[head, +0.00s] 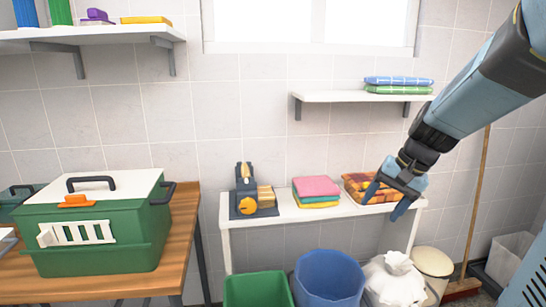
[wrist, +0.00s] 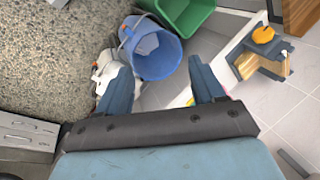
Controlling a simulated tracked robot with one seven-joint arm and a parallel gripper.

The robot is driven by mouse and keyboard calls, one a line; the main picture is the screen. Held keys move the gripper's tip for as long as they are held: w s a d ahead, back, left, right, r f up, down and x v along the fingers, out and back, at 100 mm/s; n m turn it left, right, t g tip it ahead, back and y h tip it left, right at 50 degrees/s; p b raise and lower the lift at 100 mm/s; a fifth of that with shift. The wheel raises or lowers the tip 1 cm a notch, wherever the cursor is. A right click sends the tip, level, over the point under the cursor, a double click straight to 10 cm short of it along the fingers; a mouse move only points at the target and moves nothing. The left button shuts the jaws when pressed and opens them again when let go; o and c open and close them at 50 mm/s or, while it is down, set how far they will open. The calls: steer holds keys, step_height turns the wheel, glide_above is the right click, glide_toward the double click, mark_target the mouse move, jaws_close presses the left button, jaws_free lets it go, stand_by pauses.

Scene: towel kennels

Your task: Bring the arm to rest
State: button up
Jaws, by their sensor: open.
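My gripper (head: 384,204) hangs from the raised arm at the right, in front of the right end of the white bench (head: 283,216). Its two fingers are apart with nothing between them. In the wrist view my gripper (wrist: 160,72) also shows spread and empty, with the blue bucket (wrist: 152,52) and part of the bench beyond the fingers. An orange plaid folded towel (head: 356,187) lies on the bench behind the gripper, partly covered by it in the head view. I cannot tell the exact gap between them.
A pink, green and yellow towel stack (head: 316,188) and a device with an orange knob (head: 246,193) sit on the bench. Below stand a green bin (head: 257,290), a white sack (head: 394,280) and a cream bin (head: 433,266). A green kennel (head: 110,232) stands on the wooden table at left.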

steer(key=s+a+r+n+t+h, duration=0.1)
steer(key=s+r+n, duration=0.1)
steer(key=s, duration=0.4)
steer(key=s+a+r+n+t+h, duration=0.1)
steer(key=s+r+n+t+h, duration=0.1)
steer(key=s, duration=0.5)
steer(key=shift+s+r+n+h, duration=0.3)
steer(key=shift+r+n, duration=0.2)
steer(key=shift+r, duration=0.8)
